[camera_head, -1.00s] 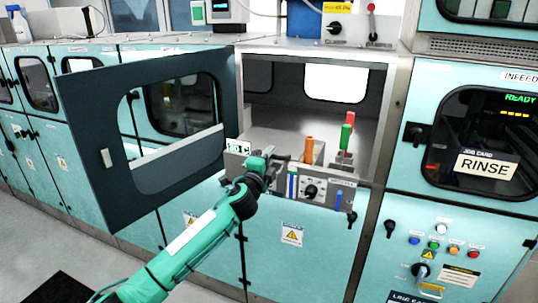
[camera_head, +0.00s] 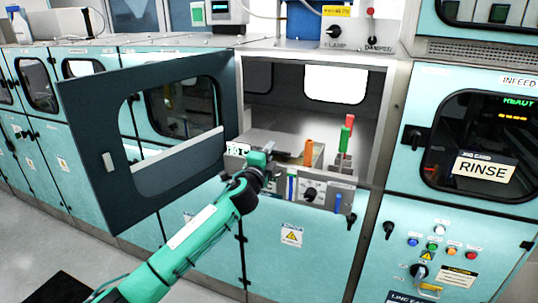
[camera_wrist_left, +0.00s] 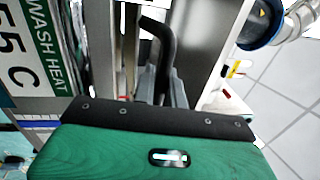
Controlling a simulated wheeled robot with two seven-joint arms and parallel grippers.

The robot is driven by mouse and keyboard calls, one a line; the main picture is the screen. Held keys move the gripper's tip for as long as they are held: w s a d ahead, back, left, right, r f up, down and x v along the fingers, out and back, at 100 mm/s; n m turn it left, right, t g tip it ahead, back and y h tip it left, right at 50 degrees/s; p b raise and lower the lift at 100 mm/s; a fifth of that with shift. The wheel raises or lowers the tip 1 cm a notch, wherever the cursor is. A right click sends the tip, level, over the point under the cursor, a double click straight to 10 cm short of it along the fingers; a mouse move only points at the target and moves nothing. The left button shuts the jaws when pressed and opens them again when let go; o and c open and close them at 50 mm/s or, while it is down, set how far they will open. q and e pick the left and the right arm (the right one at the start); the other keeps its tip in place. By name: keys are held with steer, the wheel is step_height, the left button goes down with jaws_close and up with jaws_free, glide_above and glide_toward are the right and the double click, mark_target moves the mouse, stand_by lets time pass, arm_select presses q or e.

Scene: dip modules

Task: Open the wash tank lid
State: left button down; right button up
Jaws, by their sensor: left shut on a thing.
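The wash tank sits inside the open cabinet bay in the head view. Its grey metal lid (camera_head: 282,140) shows as a flat plate behind my left gripper (camera_head: 272,160), its near edge apparently a little raised. In the left wrist view, my left gripper (camera_wrist_left: 155,95) is shut on a black curved handle (camera_wrist_left: 162,45), taken to be the lid's handle. The green gripper body hides much of the tank front. A wash heat temperature sign (camera_wrist_left: 25,60) is close beside the fingers. My right gripper is not in view.
A dark windowed door (camera_head: 95,150) stands open left of the bay. An orange part (camera_head: 308,152) and a green-and-red part (camera_head: 345,138) stand upright right of my gripper. A black knob (camera_head: 310,193) is on the front panel below. The bay's right post (camera_head: 388,130) bounds the opening.

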arm_select(q)
steer(key=w+d+r+p, duration=0.1)
steer(key=w+r+p, duration=0.3)
steer(key=r, duration=0.7)
steer(key=shift+w+d, duration=0.3)
steer(key=shift+w, duration=0.2)
